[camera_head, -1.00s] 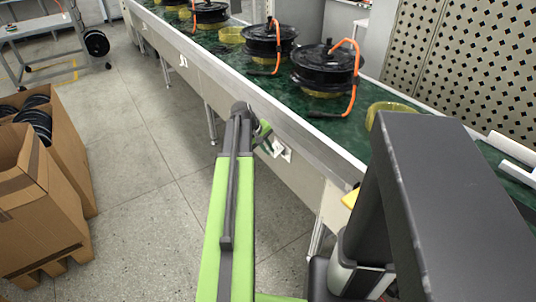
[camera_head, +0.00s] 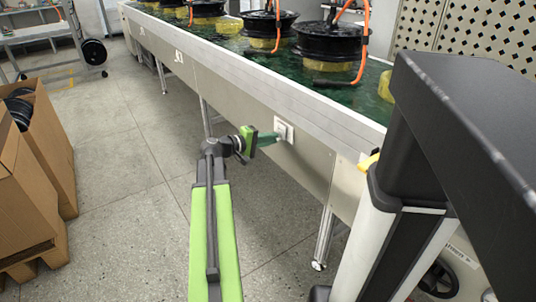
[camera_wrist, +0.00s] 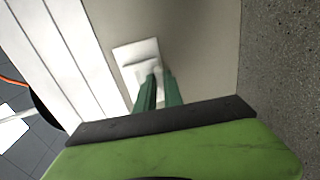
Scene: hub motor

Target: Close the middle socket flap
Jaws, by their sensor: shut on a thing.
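A white wall socket (camera_head: 286,125) is set in the side panel of the long workbench. It also shows in the wrist view as a white plate (camera_wrist: 128,50). Its flap (camera_wrist: 147,68) stands out from the plate at the fingertips. My gripper (camera_head: 277,137), with green fingers, reaches to the socket from the left. In the wrist view my gripper (camera_wrist: 160,76) is shut on the flap, though the fingers hide part of it. The exact flap angle is hard to tell.
The workbench (camera_head: 240,62) carries several black hub motors (camera_head: 331,42) with orange cables. A smaller white fitting (camera_head: 178,56) shows farther along its side panel. Cardboard boxes (camera_head: 30,165) stand at left. Open floor (camera_head: 120,150) lies between boxes and bench.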

